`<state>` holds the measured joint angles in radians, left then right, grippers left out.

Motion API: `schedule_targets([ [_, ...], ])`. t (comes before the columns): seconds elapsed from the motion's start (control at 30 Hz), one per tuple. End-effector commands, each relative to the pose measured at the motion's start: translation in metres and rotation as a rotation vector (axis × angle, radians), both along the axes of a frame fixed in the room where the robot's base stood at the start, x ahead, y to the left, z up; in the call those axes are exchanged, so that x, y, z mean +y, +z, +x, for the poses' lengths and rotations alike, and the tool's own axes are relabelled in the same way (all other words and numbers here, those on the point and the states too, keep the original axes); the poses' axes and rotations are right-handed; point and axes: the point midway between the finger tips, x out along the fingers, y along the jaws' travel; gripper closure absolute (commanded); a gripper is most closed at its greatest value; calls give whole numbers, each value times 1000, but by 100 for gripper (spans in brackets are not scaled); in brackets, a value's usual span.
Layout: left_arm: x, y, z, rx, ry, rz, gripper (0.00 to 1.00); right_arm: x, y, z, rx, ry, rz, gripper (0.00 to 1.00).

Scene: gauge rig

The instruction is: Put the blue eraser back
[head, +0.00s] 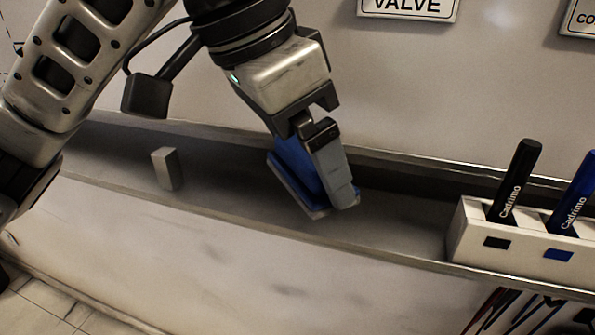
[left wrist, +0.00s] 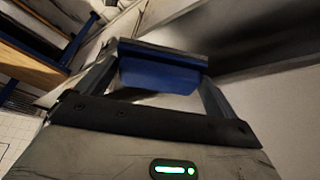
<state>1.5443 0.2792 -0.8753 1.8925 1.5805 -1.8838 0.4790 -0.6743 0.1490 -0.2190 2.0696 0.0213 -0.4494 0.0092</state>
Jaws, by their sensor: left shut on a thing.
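The blue eraser (head: 293,168) is in my left gripper (head: 330,185), low over the grey ledge (head: 225,170) in the head view. The eraser has a blue body and a grey lower layer. It is tilted, and a finger hides part of it. I cannot tell whether its lower edge touches the ledge. In the left wrist view the blue eraser (left wrist: 160,76) spans the space between the two fingers of my left gripper (left wrist: 160,80), which is shut on it. My right gripper is not in view.
A small grey block (head: 167,169) stands on the ledge to the left. A white holder (head: 480,245) with a black marker (head: 515,180) and a blue marker (head: 575,192) stands at the right. A "VALVE" sign (head: 408,8) is on the wall above. The ledge between eraser and holder is clear.

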Motion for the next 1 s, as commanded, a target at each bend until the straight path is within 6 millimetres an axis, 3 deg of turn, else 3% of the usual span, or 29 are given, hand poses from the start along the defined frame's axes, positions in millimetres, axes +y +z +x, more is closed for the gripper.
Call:
schedule_targets([
  [0.37,6,-29,23,0,2,-1,24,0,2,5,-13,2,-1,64],
  [0.53,6,-55,22,-1,1,-2,24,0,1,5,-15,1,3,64],
  [0.87,5,-58,22,-2,0,-2,24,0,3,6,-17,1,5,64],
  [0.9,5,-58,22,-2,0,-2,0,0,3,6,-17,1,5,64],
  [1.0,5,-58,22,-2,0,-2,0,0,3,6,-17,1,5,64],
])
